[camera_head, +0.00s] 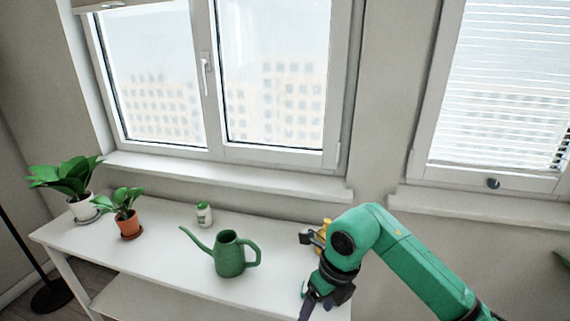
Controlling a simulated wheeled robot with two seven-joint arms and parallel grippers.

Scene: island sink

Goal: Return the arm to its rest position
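My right arm comes in from the lower right, bends over the right end of the white table (165,240) and points down. Its gripper (308,306) is dark and hangs at the table's front right edge. Its fingers are small and partly cut off by view angle, so I cannot tell whether they are open or shut. No held thing shows in it. My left gripper is not in view.
A green watering can (229,256) stands left of the gripper, apart from it. A small white jar (204,214) and two potted plants (128,224) (80,205) stand farther left. A yellow and grey thing (322,232) is partly hidden behind my arm. Windows are behind.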

